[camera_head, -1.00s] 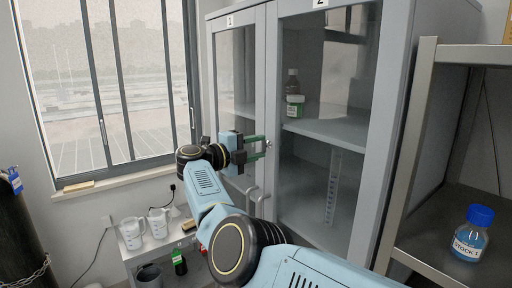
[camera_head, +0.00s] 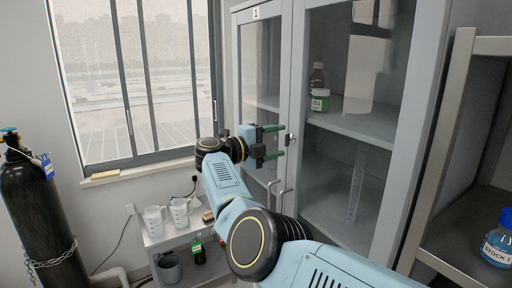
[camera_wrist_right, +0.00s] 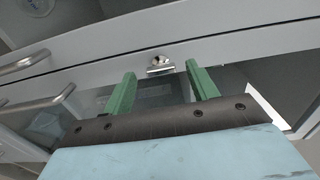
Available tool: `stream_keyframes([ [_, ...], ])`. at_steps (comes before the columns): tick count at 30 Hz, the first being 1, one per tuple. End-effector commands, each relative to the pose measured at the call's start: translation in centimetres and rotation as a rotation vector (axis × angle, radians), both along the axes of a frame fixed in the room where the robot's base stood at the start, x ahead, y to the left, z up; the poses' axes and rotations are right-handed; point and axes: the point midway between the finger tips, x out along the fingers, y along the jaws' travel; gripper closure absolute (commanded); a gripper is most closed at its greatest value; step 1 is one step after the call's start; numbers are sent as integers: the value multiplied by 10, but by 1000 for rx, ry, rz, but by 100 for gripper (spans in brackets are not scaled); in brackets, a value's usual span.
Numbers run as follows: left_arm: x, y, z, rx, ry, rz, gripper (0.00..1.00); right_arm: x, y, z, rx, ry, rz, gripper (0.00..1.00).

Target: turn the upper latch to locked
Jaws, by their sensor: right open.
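The upper latch (camera_head: 290,139) is a small metal piece on the frame where the two glass doors of the grey cabinet (camera_head: 298,80) meet. In the right wrist view the latch (camera_wrist_right: 160,66) is silver, with a short bar lying roughly along the door edge. My right gripper (camera_head: 275,142) is open and empty, its green fingers pointing at the door. In the wrist view the right gripper (camera_wrist_right: 161,72) has one finger on each side of the latch, which shows between the tips. Whether a finger touches it I cannot tell. My left gripper is out of view.
Door handles (camera_head: 281,200) stick out below the latch; they also show in the wrist view (camera_wrist_right: 38,104). Bottles (camera_head: 319,100) stand inside the cabinet. A trolley with jugs (camera_head: 180,212) and a gas cylinder (camera_head: 40,205) are left. A metal shelf (camera_head: 480,215) is right.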

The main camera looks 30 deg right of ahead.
Motion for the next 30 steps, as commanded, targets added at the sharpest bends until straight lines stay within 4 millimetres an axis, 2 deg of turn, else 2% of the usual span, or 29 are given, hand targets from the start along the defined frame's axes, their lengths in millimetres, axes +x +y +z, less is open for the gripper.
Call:
stream_keyframes([
  [12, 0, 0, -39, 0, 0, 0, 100, -7, 98, -3, -2, 1, 6, 42],
  [21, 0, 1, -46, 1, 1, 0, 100, -10, 115, -1, 0, 1, 1, 42],
  [30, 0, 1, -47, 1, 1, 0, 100, -11, 119, 0, -1, 1, 1, 42],
])
